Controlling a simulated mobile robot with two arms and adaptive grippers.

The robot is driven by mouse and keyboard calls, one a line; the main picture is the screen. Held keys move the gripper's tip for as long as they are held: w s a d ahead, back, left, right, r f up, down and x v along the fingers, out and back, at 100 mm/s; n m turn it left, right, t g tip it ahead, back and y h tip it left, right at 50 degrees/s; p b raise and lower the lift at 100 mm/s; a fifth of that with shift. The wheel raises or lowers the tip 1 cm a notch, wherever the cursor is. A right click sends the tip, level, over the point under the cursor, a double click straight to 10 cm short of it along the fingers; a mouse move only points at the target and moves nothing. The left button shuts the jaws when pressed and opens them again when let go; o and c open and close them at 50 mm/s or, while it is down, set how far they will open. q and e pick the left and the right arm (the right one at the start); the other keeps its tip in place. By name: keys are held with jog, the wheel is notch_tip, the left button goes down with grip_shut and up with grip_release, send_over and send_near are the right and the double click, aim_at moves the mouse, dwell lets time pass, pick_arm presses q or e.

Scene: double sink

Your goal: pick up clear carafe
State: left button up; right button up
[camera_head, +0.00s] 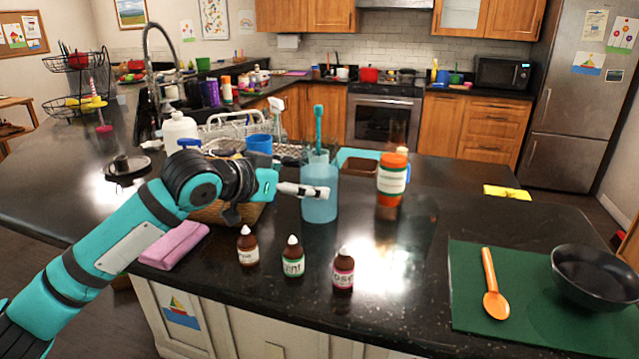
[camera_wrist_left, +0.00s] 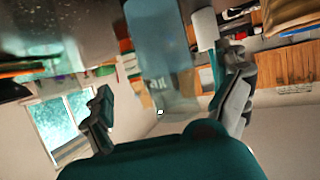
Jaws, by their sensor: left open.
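The clear carafe (camera_head: 320,205) looks like a bluish, see-through upright vessel on the dark counter, with a teal brush handle (camera_head: 318,125) showing above it. My left gripper (camera_head: 308,191) reaches in from the left and its fingers overlap the carafe's side in the head view. In the left wrist view the carafe (camera_wrist_left: 160,55) shows between the two spread fingers of the open left gripper (camera_wrist_left: 168,102). I cannot tell whether a finger touches it. My right gripper is in neither view.
An orange-and-white bottle (camera_head: 392,180) stands just right of the carafe. Several small brown bottles (camera_head: 293,258) stand in front. A basket (camera_head: 235,212) sits behind my left wrist. A pink cloth (camera_head: 174,246) lies left.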

aim_at(308, 182)
pick_arm(q)
jog(key=x, duration=0.3)
jog(key=p+x, duration=0.1)
jog(key=x, duration=0.1)
jog(key=p+x, duration=0.1)
jog(key=x, duration=0.2)
jog(key=shift+w+a+f, duration=0.1)
jog(key=shift+a, duration=0.2)
jog(key=shift+w+d+f, duration=0.15)
jog(key=shift+d, duration=0.05)
jog(key=shift+a, duration=0.1)
jog(key=shift+c, duration=0.5)
jog(key=c, duration=1.6)
jog(key=shift+r, duration=0.25)
